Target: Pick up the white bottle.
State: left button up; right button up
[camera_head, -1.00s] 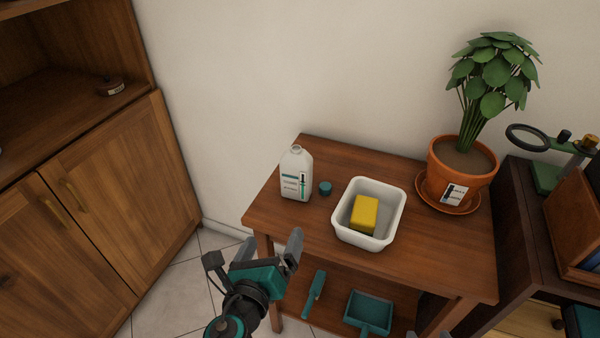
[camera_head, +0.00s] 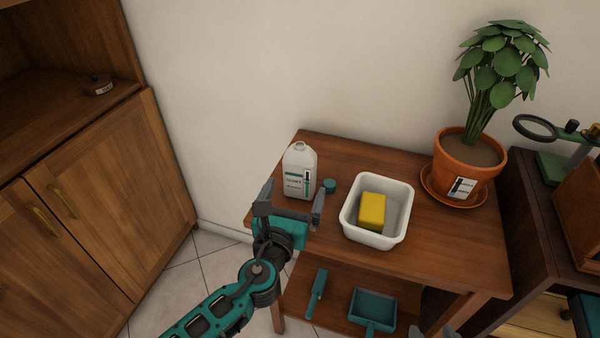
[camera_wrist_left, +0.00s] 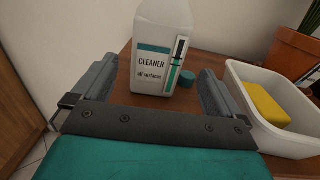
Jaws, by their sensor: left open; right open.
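The white bottle (camera_head: 299,172) stands upright and uncapped at the left end of the wooden table, its label facing front. In the left wrist view the bottle (camera_wrist_left: 163,50) reads "CLEANER all surfaces" and stands ahead, between the lines of the fingers. My left gripper (camera_head: 291,204) is open and empty, just in front of the bottle; I cannot tell whether it touches it. Its open fingers also show in the left wrist view (camera_wrist_left: 155,90). Only a tip of my right gripper (camera_head: 434,333) shows at the bottom edge.
A teal cap (camera_head: 329,186) lies right of the bottle. A white tub (camera_head: 377,240) with a yellow sponge (camera_head: 372,211) stands further right, then a potted plant (camera_head: 468,160). A teal brush (camera_head: 317,293) and dustpan (camera_head: 372,311) lie on the lower shelf. The wall is behind.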

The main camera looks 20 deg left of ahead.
aim_at(297, 181)
pick_arm(q)
jog(key=w, duration=0.5)
jog(key=shift+w+a+f+b, duration=0.1)
jog(key=shift+a+b, duration=0.15)
jog(key=shift+b, duration=0.05)
jog(key=c, duration=1.2)
